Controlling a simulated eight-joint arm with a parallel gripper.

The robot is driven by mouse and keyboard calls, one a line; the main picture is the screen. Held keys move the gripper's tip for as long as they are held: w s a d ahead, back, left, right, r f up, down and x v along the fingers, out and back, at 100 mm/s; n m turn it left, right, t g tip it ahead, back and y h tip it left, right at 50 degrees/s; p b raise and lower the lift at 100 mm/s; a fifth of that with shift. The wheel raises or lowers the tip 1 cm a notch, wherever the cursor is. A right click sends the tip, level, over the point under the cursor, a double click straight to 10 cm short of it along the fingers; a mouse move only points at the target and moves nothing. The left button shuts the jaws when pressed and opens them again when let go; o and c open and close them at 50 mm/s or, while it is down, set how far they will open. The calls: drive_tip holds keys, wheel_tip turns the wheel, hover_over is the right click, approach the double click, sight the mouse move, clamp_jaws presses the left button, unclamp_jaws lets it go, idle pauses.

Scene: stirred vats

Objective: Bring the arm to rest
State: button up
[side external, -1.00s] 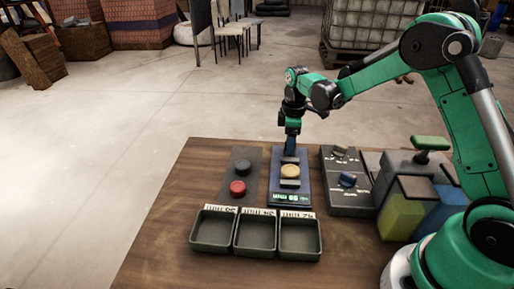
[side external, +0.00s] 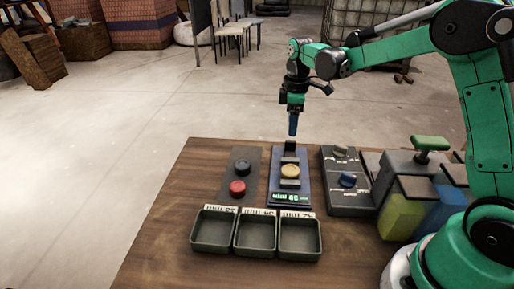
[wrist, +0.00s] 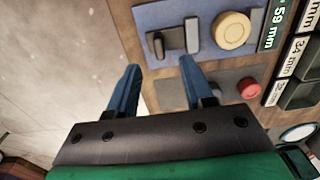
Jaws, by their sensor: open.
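My gripper (side external: 293,122) is in the air above the far end of the blue gauge plate (side external: 275,195) in the side external view, clear of everything. In the wrist view my gripper (wrist: 160,72) shows two blue fingers spread apart with nothing between them. A yellow disc (side external: 290,171) lies on the blue plate between dark blocks; it also shows in the wrist view (wrist: 233,30). A dark upright block (side external: 290,148) stands at the plate's far end, below my fingers. The plate's green display (side external: 290,197) shows a reading in mm.
Three labelled trays (side external: 257,251) stand in front. A dark panel with knobs (side external: 347,180) and coloured vats (side external: 402,217) are to the right. The air above is free.

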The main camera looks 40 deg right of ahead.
drive_tip(key=s+a+r+m+t, duration=0.3)
drive_tip(key=s+a+m, duration=0.1)
drive_tip(key=s, duration=0.2)
drive_tip(key=s+a+r+m+t, duration=0.3)
drive_tip(key=s+a+m+t, duration=0.1)
drive_tip(key=s, duration=0.3)
drive_tip(key=shift+a+m, duration=0.15)
drive_tip(key=shift+m, duration=0.35)
